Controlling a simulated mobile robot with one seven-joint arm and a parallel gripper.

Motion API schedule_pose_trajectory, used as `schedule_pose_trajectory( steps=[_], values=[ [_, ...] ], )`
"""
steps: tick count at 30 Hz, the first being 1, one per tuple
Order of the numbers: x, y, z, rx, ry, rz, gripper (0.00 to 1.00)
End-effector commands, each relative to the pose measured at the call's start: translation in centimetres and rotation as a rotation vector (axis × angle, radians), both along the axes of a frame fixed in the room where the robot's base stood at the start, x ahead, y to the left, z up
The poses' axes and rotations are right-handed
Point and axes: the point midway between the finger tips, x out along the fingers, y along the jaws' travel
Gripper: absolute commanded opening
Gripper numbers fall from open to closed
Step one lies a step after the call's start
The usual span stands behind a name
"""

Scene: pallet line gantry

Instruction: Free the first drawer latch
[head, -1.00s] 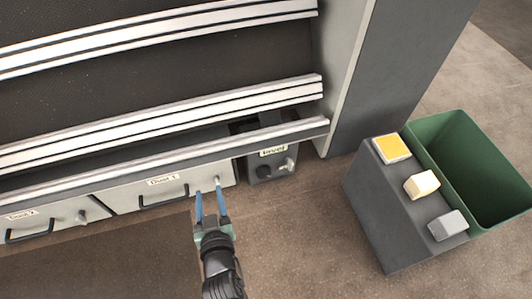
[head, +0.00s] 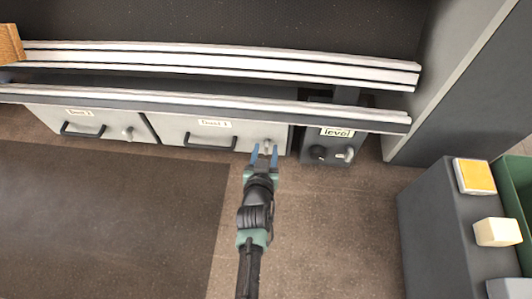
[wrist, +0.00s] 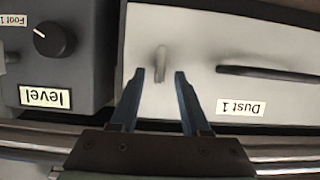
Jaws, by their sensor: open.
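The first drawer (head: 171,132), labelled Dust 1, is a pale front with a black bar handle (head: 210,145) and looks closed. Its latch (head: 267,143), a small light metal tab, is at the right end of the front. In the wrist view the latch (wrist: 160,62) stands upright between and just beyond the fingertips. My gripper (head: 264,152) is open, its two blue fingers pointing at the latch. In the wrist view my gripper (wrist: 159,73) has one finger on each side of the latch, with clear gaps. I see no contact.
A grey level box (head: 327,163) with a knob and a small lever stands right of the drawer. A second drawer (head: 62,120) is at the left. White rails (head: 220,62) run above. A grey block (head: 440,225) and green bin (head: 518,180) stand at right.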

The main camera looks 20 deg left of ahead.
Motion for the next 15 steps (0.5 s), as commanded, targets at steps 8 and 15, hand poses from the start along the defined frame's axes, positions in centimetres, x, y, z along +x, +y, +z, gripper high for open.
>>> schedule_pose_trajectory(
  steps=[8, 15],
  values=[
    [0.93, 0.28, -0.36, 0.001, 0.001, 0.0, 0.47],
    [0.91, 0.26, -0.32, 0.001, 0.0, 0.0, 0.34]
  ],
)
